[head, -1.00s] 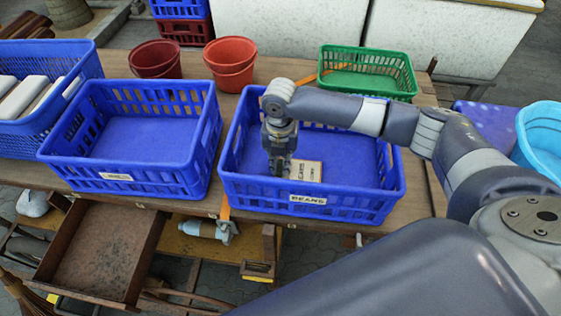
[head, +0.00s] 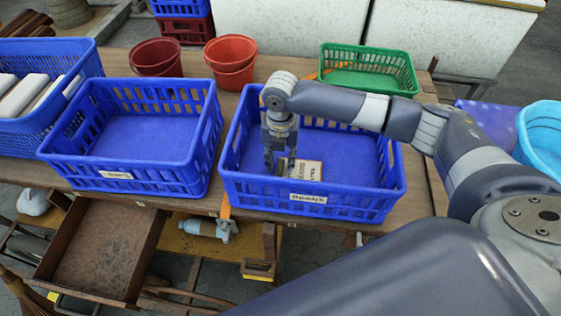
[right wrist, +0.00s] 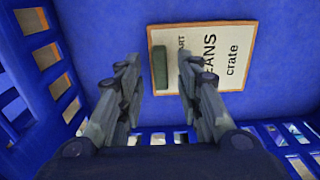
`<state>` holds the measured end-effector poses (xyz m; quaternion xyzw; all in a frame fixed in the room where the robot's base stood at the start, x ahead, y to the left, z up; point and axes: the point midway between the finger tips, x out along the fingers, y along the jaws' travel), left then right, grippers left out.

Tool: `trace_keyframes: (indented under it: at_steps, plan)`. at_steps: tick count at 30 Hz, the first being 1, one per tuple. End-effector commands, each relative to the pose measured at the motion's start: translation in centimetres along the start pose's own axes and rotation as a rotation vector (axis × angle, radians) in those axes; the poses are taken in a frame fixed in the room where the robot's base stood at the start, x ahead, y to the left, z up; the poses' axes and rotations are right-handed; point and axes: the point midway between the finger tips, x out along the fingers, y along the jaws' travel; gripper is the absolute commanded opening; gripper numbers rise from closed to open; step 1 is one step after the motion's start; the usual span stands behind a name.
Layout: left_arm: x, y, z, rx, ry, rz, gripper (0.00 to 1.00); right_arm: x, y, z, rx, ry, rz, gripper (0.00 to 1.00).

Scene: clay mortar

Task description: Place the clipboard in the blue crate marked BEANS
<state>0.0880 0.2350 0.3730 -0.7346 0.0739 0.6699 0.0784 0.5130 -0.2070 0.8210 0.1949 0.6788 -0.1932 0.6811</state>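The clipboard (head: 309,170) lies on the floor of the blue crate marked BEANS (head: 297,204), towards its front side. In the right wrist view the clipboard (right wrist: 220,60) is a wooden board with a pale sheet reading "BEANS crate" and a dark green clip. My right gripper (head: 279,166) reaches down into this crate at the clipboard's left end. In the right wrist view its fingers (right wrist: 158,68) are spread apart with nothing held between them; the clip end shows just beyond the fingertips. My left gripper is not in view.
Another blue crate (head: 190,172), empty, stands to the left, and a blue crate with pale items (head: 88,60) is farther left. Red pots (head: 230,60) and a green crate (head: 400,78) stand behind. An open drawer (head: 100,252) is below the table's front.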

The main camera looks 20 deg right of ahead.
Motion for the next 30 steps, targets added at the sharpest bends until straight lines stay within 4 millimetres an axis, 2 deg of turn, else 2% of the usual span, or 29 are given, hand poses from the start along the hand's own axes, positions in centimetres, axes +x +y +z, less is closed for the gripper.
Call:
trace_keyframes:
  at_steps: [9,15,21,30]
  plan:
    - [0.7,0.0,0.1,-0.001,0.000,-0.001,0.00,-6.8,0.1,0.1,0.000,-0.004,0.003,0.33]
    - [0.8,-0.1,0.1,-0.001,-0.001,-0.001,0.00,-9.6,0.0,0.1,0.000,-0.001,0.001,0.33]
    - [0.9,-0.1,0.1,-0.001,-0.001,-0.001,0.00,-10.5,0.0,0.0,0.001,0.000,0.000,0.33]
    - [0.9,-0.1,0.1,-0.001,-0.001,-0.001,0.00,-10.5,0.0,0.0,0.001,0.000,0.000,0.33]
